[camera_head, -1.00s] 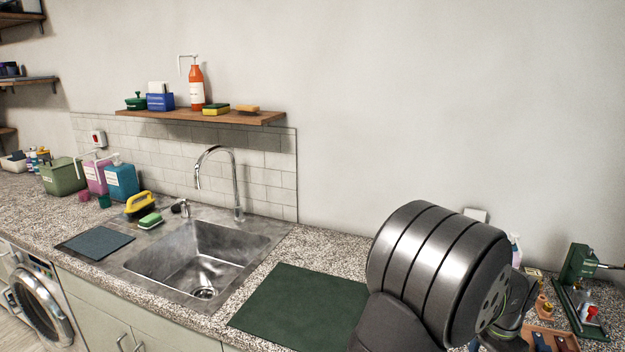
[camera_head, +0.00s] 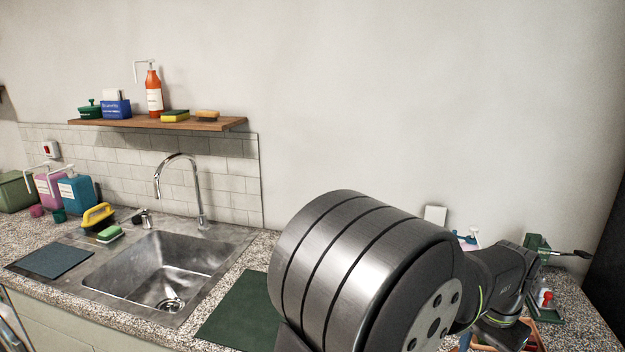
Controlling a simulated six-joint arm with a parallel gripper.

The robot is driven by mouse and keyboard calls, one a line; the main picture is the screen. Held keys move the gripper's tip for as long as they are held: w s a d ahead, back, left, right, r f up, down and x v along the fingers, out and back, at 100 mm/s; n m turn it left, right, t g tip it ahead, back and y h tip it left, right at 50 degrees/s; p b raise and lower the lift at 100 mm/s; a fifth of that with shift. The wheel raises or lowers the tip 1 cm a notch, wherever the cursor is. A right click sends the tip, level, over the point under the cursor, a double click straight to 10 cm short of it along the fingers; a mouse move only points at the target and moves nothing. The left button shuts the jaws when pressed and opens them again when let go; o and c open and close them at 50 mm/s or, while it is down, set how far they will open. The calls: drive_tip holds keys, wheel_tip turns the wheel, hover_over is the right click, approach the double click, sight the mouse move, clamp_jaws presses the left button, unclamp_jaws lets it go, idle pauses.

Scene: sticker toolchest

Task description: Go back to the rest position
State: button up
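My arm fills the lower right of the head view, with a large grey ribbed joint in front and a darker link reaching right over the counter (camera_head: 262,245). My gripper's fingers cannot be made out; the end of the arm is at the lower right, partly hidden by my own links and the frame edge. I cannot tell whether it holds anything. A green press-like tool (camera_head: 537,246) with a dark lever stands on the counter just beyond the arm's end.
A steel sink (camera_head: 165,270) with a tall faucet (camera_head: 180,180) lies left of my arm. A dark green mat (camera_head: 240,312) is beside it. A blue bottle (camera_head: 77,193) and yellow brush (camera_head: 98,215) stand left.

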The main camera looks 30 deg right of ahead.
drive_tip(key=w+a+f+n, duration=0.1)
drive_tip(key=w+a+n, duration=0.1)
drive_tip(key=w+a, duration=0.5)
drive_tip(key=w+a+f+n, duration=0.1)
drive_tip(key=w+a+n, duration=0.2)
drive_tip(key=w, duration=1.5)
drive_tip(key=w+a+f+n, duration=0.2)
drive_tip(key=w+a+n, duration=0.1)
drive_tip(key=w+a, duration=0.8)
drive_tip(key=shift+w+a, duration=0.15)
drive_tip(key=shift+w, duration=0.55)
drive_tip(key=o, duration=1)
drive_tip(key=shift+c, duration=0.2)
drive_tip(key=s+d+r+t+h, duration=0.1)
drive_tip(key=s+d+r, duration=0.25)
drive_tip(key=r, duration=0.45)
drive_tip(key=s+d+r+t+h, duration=0.1)
drive_tip(key=s+d+r, duration=0.25)
drive_tip(key=r, duration=0.35)
drive_tip(key=s+d+r+t+h, duration=0.15)
drive_tip(key=s+r, duration=0.25)
drive_tip(key=r, duration=0.4)
drive_tip(key=x, duration=1)
drive_tip(key=shift+d, duration=0.25)
